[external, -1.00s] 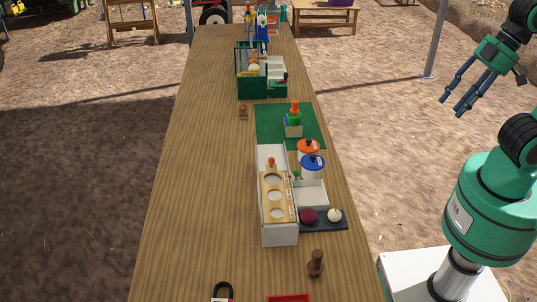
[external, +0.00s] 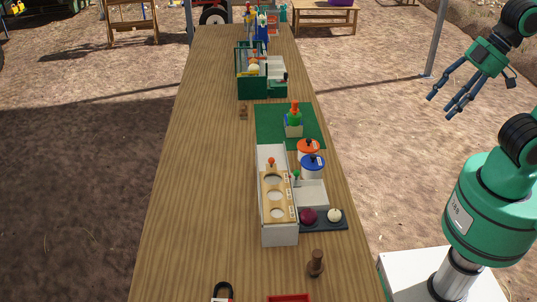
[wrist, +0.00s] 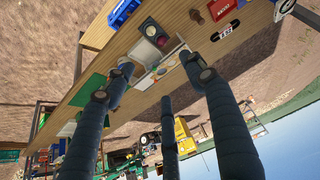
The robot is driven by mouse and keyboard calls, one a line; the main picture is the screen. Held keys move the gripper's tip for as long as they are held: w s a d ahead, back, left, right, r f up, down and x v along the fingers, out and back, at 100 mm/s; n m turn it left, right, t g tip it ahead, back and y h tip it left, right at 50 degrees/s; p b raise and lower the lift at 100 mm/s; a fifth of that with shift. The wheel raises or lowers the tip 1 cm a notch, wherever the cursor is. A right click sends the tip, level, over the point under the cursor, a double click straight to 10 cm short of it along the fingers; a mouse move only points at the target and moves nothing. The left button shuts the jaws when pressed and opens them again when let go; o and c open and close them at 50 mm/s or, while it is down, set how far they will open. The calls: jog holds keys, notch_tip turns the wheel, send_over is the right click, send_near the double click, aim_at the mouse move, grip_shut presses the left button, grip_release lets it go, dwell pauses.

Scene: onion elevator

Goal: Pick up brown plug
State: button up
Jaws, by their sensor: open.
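A brown plug (external: 316,262), a small turned wooden piece with a wider foot, stands upright near the front of the long wooden table. In the wrist view a brown plug (wrist: 196,16) shows near the top edge, beyond the fingertips. A smaller brown piece (external: 243,112) stands farther back, left of the green mat; its exact shape is too small to tell. My gripper (external: 441,105) is in the air to the right of the table, well away from the plug. Its fingers are spread and empty, also in the wrist view (wrist: 160,68).
A white box with a wooden holed insert (external: 278,235) and a dark tray (external: 322,227) with a red and a white piece stand behind the plug. A red tray (external: 289,298) lies at the front edge. The table's left side (external: 195,200) is clear.

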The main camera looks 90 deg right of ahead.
jog(key=w+d+f+n+t+b, duration=0.1)
jog(key=w+d+f+n+t, duration=0.1)
jog(key=w+f, duration=0.8)
jog(key=w+d+f+n+t, duration=0.15)
jog(key=w+f, duration=0.45)
jog(key=w, duration=0.8)
jog(key=a+f+n+y, duration=0.1)
jog(key=a+f+y, duration=0.1)
jog(key=f, duration=0.5)
jog(key=a+f+n+t+y, duration=0.1)
jog(key=a+f+y, duration=0.2)
jog(key=a+f, duration=0.2)
jog(key=a+f+n+y+b, duration=0.1)
jog(key=a+f+y, duration=0.2)
jog(key=f, duration=0.7)
jog(key=shift+a+f+t, duration=0.35)
jog(key=shift+a+f, duration=0.05)
jog(key=shift+a, duration=0.25)
jog(key=shift+w, duration=0.1)
jog(key=b, duration=0.2)
send_near(316, 264)
jog(key=w+f, duration=0.2)
jog(key=f, duration=0.1)
jog(key=shift+w+a, duration=0.1)
jog(key=shift+w, duration=0.3)
jog(key=shift+w+a+f, duration=0.1)
jog(key=shift+w+a, duration=0.1)
jog(key=shift+w, duration=0.2)
